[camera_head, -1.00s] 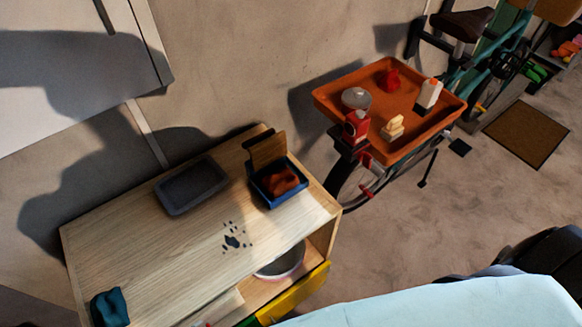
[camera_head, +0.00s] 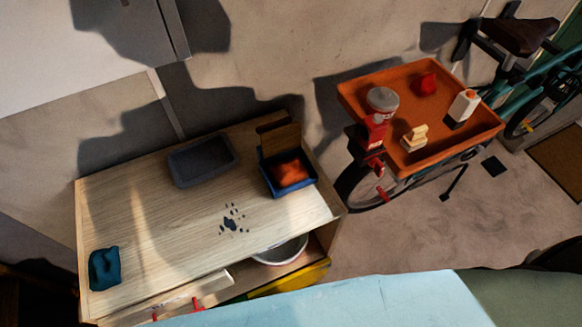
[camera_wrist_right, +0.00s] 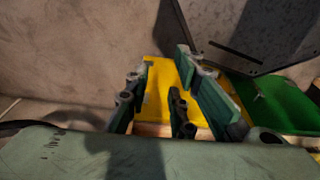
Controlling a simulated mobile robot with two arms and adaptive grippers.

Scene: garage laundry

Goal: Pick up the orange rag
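The orange rag (camera_head: 287,171) lies crumpled inside a small blue bin (camera_head: 292,190) with its brown lid raised. The bin stands at the right end of the wooden cabinet top (camera_head: 150,222). Neither gripper shows in the head view. In the right wrist view, my right gripper (camera_wrist_right: 172,98) has its green-and-grey fingers apart with nothing held between them. The rag is not visible in that view. My left gripper is out of sight.
A dark grey tray (camera_head: 203,160), dark spots (camera_head: 231,220) and a teal cloth (camera_head: 104,268) are on the cabinet top. An orange tray (camera_head: 440,150) holding several items stands to the right. A light blue surface (camera_head: 340,303) crosses the bottom foreground.

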